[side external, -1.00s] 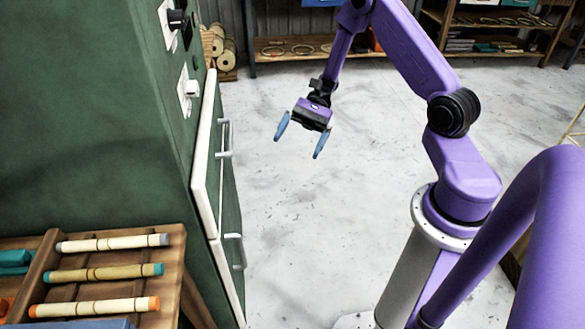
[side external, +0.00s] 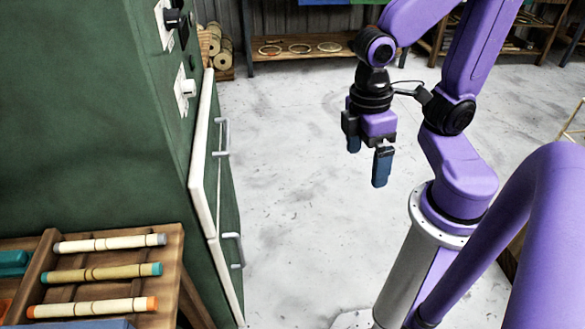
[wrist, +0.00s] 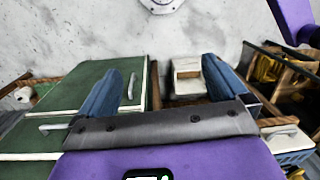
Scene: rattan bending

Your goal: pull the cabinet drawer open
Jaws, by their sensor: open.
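The green cabinet (side external: 90,110) stands at the left of the side view. Two white-edged fronts are on its right face, an upper one (side external: 203,160) and a lower one (side external: 226,283). Each has a grey bar handle, the upper handle (side external: 224,137) and the lower handle (side external: 236,250). My gripper (side external: 368,167) is open and empty, fingers pointing down, well to the right of the handles and touching nothing. In the wrist view its two blue fingers (wrist: 162,85) are spread, with a green front (wrist: 95,80) and its handle (wrist: 131,85) beyond the left finger.
A wooden rack (side external: 165,265) with several banded rods stands at the front left. Shelves (side external: 300,48) with rings stand at the back. The grey floor (side external: 290,200) between cabinet and arm is clear.

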